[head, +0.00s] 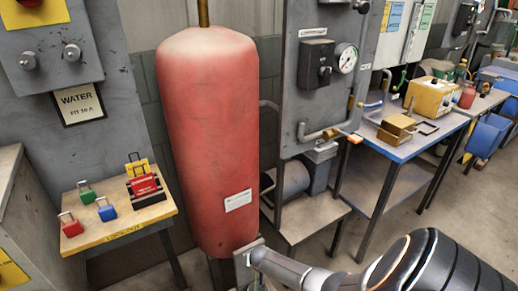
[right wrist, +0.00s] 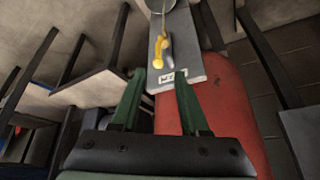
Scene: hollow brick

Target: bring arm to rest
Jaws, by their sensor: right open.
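My right arm (head: 310,275) comes in from the bottom right of the head view and reaches toward the foot of the red tank (head: 207,140). My right gripper (right wrist: 159,76) shows in the right wrist view with its two green fingers apart and nothing clearly held between them. Past the fingertips is a grey plate (right wrist: 188,68) with a small label and a yellow handle-like part (right wrist: 160,50). The red tank (right wrist: 225,110) also lies beyond the right finger there. I cannot tell whether the fingers touch the plate. My left gripper is not in view.
A small lockout stand (head: 120,222) with red, green and blue padlocks (head: 106,209) is left of the tank. Grey wall panels (head: 320,100) are behind. A blue workbench (head: 385,150) with a yellow box (head: 433,97) is at right.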

